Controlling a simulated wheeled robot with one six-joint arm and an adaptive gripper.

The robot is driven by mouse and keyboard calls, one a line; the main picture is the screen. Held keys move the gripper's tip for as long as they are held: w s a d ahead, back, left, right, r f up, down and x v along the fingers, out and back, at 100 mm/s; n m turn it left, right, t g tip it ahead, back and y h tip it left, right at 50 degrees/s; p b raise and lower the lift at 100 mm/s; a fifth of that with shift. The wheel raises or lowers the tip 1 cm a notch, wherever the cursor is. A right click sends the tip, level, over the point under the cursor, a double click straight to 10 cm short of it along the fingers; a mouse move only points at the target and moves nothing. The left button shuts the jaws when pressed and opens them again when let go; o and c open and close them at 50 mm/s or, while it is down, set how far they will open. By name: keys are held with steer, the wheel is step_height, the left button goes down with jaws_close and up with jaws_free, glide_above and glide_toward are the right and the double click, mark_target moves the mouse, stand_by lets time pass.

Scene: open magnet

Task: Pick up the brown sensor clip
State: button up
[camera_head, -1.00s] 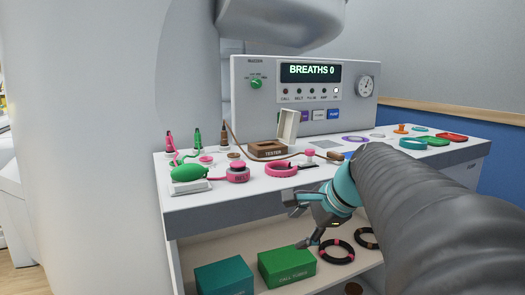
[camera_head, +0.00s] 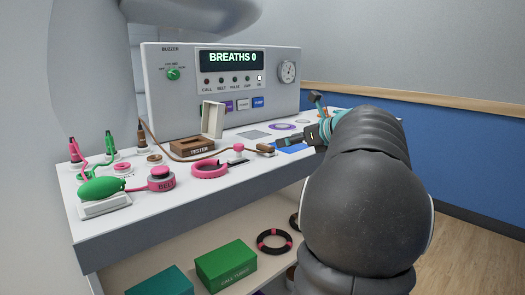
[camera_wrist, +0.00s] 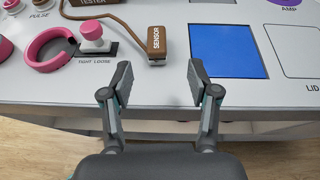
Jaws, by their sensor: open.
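The brown sensor clip (camera_wrist: 157,44), labelled SENSOR, lies on the white counter, with a brown cable running from it. In the head view the clip (camera_head: 265,148) sits between the pink knob and the blue square. My gripper (camera_wrist: 160,84) is open and empty, its two fingers apart on the near side of the clip, touching nothing. In the head view my gripper (camera_head: 303,139) is at the right of the clip, partly hidden by my arm.
A blue square (camera_wrist: 228,50) lies just right of the clip. A pink knob (camera_wrist: 93,38) on a tight/loose slider and a pink ring (camera_wrist: 48,49) are to its left. The grey console (camera_head: 220,85) stands behind. The counter's front edge (camera_wrist: 240,112) runs below the fingers.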

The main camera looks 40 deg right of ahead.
mark_target(268, 146)
steer(key=shift+a+x, duration=0.15)
steer(key=shift+x, duration=1.95)
steer(key=shift+a+x, duration=0.15)
steer(key=shift+x, duration=1.95)
jaws_close()
